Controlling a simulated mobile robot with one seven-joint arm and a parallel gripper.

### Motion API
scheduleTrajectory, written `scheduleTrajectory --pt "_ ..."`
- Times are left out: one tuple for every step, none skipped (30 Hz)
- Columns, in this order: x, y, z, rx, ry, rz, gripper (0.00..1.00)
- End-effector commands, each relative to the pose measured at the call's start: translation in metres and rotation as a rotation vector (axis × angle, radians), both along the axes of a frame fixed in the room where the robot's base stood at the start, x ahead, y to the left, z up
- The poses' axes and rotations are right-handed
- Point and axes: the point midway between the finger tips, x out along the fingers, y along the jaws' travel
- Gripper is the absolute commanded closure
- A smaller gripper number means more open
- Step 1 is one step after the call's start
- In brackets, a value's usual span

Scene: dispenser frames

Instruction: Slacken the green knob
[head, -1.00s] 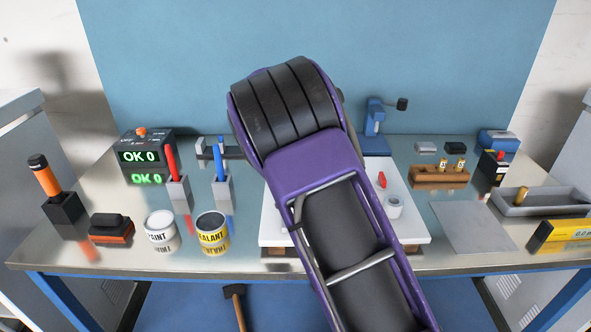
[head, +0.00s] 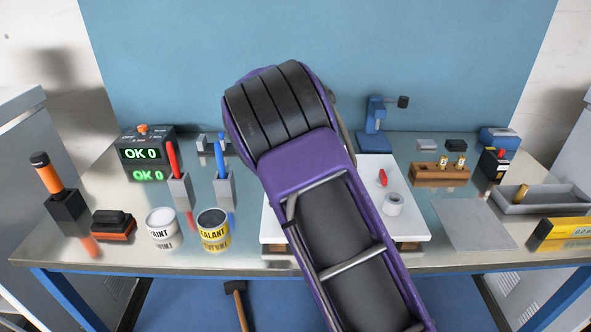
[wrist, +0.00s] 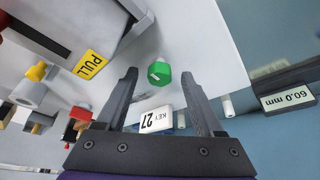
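The green knob (wrist: 159,73) shows in the wrist view on a pale panel, a little beyond and between my fingertips. A light mark shows on its face. My gripper (wrist: 163,78) is open, with a dark finger on each side and a clear gap between them. I cannot see either finger touching the knob. In the head view my purple arm hides the knob and my gripper.
In the wrist view a white "KEY 27" tag (wrist: 156,119) lies between my fingers, and a yellow PULL label (wrist: 90,64) is at left. Red and yellow fittings (wrist: 37,72) stand at far left. A "60.0 mm" block (wrist: 288,101) is at right.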

Motion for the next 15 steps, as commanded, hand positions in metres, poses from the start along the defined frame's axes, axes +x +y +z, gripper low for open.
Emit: scheduleTrajectory --pt "0.0 0.0 0.0 0.0 0.0 0.0 0.31" --pt "0.0 0.0 0.0 0.0 0.0 0.0 0.31" --pt "0.0 0.0 0.0 0.0 0.0 0.0 0.31" --pt "0.0 0.0 0.0 0.0 0.0 0.001 0.31" --pt "0.0 0.0 0.0 0.0 0.0 0.001 0.31" --pt "0.0 0.0 0.0 0.0 0.0 0.001 0.31" --pt "0.0 0.0 0.0 0.0 0.0 0.001 0.31" --pt "0.0 0.0 0.001 0.0 0.0 0.001 0.31" --pt "-0.001 0.001 0.003 0.0 0.0 0.001 0.31" --pt "-0.001 0.002 0.006 0.0 0.0 0.001 0.31" --pt "-0.002 0.003 0.008 0.001 -0.002 0.002 0.31" --pt "-0.003 0.005 0.013 0.002 -0.003 0.002 0.31" --pt "-0.004 0.006 0.018 0.002 -0.003 0.002 0.31" --pt "-0.006 0.008 0.023 0.002 -0.002 0.003 0.31" --pt "-0.008 0.01 0.031 0.002 -0.004 0.003 0.31"
